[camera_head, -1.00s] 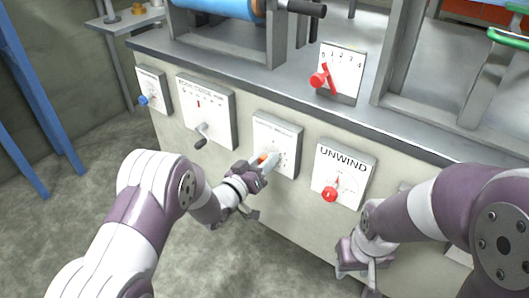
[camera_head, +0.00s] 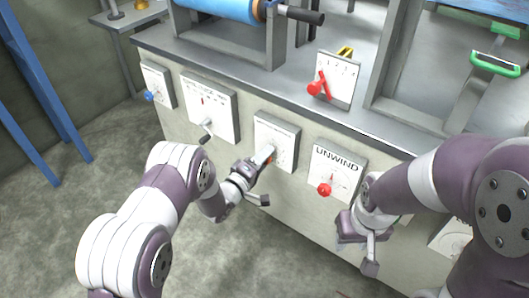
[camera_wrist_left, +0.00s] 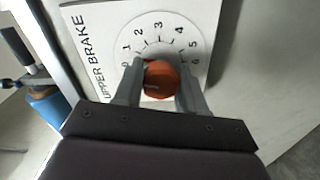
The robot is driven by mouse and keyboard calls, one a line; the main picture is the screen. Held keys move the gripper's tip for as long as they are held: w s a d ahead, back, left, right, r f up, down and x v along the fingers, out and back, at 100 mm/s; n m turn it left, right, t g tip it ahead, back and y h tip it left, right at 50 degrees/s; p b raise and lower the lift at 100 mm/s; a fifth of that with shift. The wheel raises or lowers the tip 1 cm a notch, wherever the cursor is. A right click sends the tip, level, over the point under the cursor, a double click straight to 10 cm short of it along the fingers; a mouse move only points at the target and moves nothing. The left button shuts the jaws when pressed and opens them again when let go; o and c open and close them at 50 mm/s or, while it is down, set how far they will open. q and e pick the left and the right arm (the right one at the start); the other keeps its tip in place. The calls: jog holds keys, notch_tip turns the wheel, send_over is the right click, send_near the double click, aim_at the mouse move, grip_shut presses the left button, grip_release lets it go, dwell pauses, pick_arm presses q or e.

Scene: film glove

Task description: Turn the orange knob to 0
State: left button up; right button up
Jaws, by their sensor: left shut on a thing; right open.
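The orange knob (camera_wrist_left: 160,80) sits on a white panel (camera_wrist_left: 205,15) marked UPPER BRAKE, with a dial numbered 0 to 6 around it. My left gripper (camera_wrist_left: 161,85) is shut on the knob, one finger on each side. The fingers cover part of the dial near 0 and 6, and I cannot tell which number the knob points to. In the head view, my left gripper (camera_head: 264,157) is at the panel (camera_head: 287,137) and mostly hides the knob. My right gripper (camera_head: 365,250) is open and empty, low in front of the machine.
A white UNWIND panel (camera_head: 345,163) with a red knob (camera_head: 324,189) is right of my left gripper. A panel with a crank (camera_head: 206,126) and one with a blue knob (camera_head: 149,96) are to the left. A red lever (camera_head: 318,86) stands above.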

pick_arm(q)
jog(key=shift+w+a+r+n+p, duration=0.1)
jog(key=shift+n+p, duration=0.2)
jog(key=shift+n, duration=0.3)
jog(key=shift+a+n+p, duration=0.1)
jog(key=shift+n+p, duration=0.15)
jog(key=shift+n, duration=0.35)
jog(key=o, duration=0.8)
jog(key=shift+o, duration=1.2)
jog(key=p+v, duration=0.4)
jog(key=v, duration=0.8)
jog(key=shift+s+a, duration=0.15)
jog(key=shift+s, duration=0.2)
